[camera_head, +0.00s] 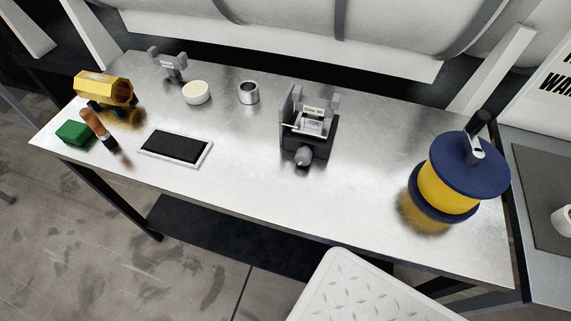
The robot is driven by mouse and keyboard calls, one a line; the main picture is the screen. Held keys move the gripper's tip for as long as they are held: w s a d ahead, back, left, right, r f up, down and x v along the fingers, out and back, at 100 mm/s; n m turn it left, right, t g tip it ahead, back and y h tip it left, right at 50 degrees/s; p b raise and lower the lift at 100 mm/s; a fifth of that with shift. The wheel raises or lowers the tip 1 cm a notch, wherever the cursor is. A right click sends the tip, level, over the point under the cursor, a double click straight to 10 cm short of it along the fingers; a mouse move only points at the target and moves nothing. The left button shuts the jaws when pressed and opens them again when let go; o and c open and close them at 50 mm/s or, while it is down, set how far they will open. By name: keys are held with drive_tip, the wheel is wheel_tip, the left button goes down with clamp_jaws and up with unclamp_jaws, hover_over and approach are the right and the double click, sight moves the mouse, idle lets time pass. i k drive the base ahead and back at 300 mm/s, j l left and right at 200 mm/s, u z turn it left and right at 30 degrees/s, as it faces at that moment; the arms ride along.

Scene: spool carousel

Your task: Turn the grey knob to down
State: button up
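The grey knob (304,156) sits low on the front of a dark grey device (318,135) near the middle of the metal table. The knob looks small and rounded; I cannot tell which way it points. The device has upright grey brackets and a small label at its top, too small to read surely. My gripper is not in view, and nothing covers the knob.
On the metal table (250,185), a yellow spool with blue flanges (448,187) stands right. A black-topped tray (176,147), white bowl (196,93), metal cup (248,92), green block (74,132) and yellow hexagonal piece (100,88) lie left. The table before the knob is clear.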

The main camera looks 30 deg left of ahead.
sight(303, 156)
drive_tip(key=j+u, duration=0.2)
drive_tip(key=u, duration=0.15)
drive_tip(key=j+u, duration=0.45)
drive_tip(key=u, duration=0.2)
drive_tip(key=k+j, duration=0.05)
